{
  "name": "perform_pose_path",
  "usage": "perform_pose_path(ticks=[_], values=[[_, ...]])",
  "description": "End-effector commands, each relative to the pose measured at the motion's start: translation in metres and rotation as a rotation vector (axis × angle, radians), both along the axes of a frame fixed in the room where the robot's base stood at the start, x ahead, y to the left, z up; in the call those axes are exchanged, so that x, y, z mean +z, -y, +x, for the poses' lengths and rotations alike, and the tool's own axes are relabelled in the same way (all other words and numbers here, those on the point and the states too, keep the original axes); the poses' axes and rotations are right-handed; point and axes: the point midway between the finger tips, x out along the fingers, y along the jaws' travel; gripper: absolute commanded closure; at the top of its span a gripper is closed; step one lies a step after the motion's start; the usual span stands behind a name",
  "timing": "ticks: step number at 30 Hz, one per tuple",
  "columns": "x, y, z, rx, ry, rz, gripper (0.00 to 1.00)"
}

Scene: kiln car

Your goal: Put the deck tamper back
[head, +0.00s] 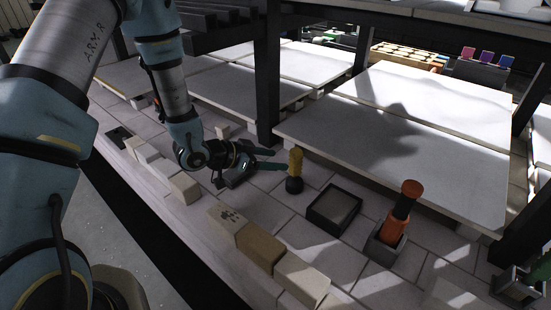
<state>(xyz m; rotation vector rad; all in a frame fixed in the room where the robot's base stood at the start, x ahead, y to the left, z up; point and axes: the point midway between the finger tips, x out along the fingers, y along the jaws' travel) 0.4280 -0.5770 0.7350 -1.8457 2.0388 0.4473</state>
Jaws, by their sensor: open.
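A small upright tool with a yellow handle and a dark round base (294,172) stands on the pale tiled deck; it looks like the deck tamper, though I cannot be certain. My gripper (279,159) is low over the deck just left of it, fingers open and pointing right toward its handle. The fingertips appear close to the handle, but I cannot tell whether they touch it. A dark square tray (316,213) with a grey inside lies to the right of the tool and holds nothing that I can see.
An orange tool with a dark band (399,205) stands in a grey holder (376,249) further right. Blocks (260,249) line the deck's front edge. A dark post (267,85) rises behind my gripper. White shelf slabs (440,145) overhang the deck behind the tools.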

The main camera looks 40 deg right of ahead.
Motion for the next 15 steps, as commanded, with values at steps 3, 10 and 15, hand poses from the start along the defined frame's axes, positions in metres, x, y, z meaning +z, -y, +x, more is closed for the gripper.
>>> perform_pose_path(ticks=[3, 10, 15], values=[[0.0027, -0.0042, 0.0006, 0.001, 0.000, 0.001, 0.28], [0.0034, -0.0067, 0.0006, 0.001, 0.000, 0.000, 0.28], [0.0033, -0.0065, 0.0005, 0.000, -0.001, 0.000, 0.28]])
